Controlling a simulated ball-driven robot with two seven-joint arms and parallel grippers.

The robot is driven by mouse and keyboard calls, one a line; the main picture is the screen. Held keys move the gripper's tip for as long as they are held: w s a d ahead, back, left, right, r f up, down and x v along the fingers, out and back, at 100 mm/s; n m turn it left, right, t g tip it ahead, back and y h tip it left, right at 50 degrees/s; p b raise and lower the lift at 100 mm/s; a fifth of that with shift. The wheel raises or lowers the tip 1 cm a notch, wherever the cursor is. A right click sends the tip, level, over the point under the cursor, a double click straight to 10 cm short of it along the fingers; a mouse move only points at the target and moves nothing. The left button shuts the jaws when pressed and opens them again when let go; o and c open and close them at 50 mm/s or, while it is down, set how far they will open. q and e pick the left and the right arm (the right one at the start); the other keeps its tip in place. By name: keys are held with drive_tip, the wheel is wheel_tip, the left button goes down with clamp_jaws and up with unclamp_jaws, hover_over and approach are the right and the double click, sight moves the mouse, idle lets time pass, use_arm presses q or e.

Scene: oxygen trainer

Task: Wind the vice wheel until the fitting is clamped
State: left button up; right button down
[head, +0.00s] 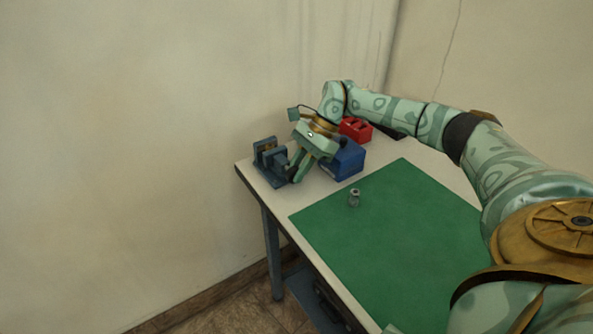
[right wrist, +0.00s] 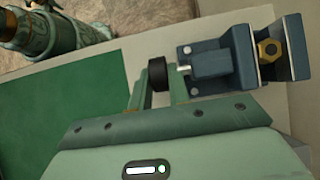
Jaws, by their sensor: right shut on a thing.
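The blue-grey vice (head: 264,161) is bolted at the far left corner of the table. It also shows in the right wrist view (right wrist: 242,62). Its small black wheel (right wrist: 156,74) is on the side facing my right gripper. My right gripper (head: 294,174) is shut on the wheel, with a finger on either side of it in the right wrist view (right wrist: 162,88). A brass hex fitting (right wrist: 270,50) sits between the vice jaws. I cannot tell whether both jaws touch it. My left gripper is not in view.
A blue box (head: 345,162) and a red holder (head: 356,129) stand right of the vice, close to my right gripper. A small grey metal piece (head: 354,198) stands on the green mat (head: 400,235). The rest of the mat is clear. A wall rises behind the table.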

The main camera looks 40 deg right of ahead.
idle(0.3)
drive_tip(key=c, duration=1.3)
unclamp_jaws()
drive_tip(key=shift+s, duration=0.1)
drive_tip(key=shift+r, duration=0.1)
drive_tip(key=p+v, duration=0.2)
drive_tip(key=v, duration=1.4)
drive_tip(key=shift+d, duration=0.15)
